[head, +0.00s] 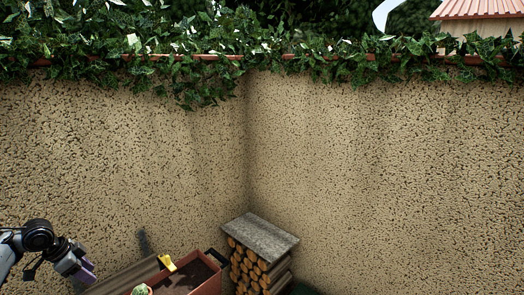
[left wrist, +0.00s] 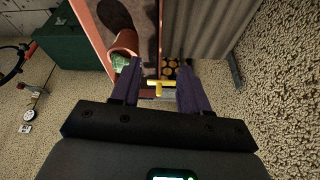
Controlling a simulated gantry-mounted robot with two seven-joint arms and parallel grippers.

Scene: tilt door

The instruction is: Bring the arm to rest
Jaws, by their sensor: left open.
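My left gripper (head: 84,271) shows at the lower left of the head view, near the wall and beside a wooden planter. In the left wrist view the left gripper (left wrist: 158,92) has its two purple fingers spread apart, with nothing held between them. A yellow object (left wrist: 158,84) appears beyond the gap between the fingers, apart from them. The same yellow object (head: 167,262) stands at the planter's edge in the head view. My right gripper is in neither view. No tilt door can be made out.
A reddish planter box (head: 207,283) with soil and a small cactus (head: 141,290) is at the bottom. A firewood stack (head: 250,268) under a grey slab (head: 260,236) stands in the wall corner. A dark green box (left wrist: 75,47) and terracotta pot (left wrist: 124,43) show in the wrist view.

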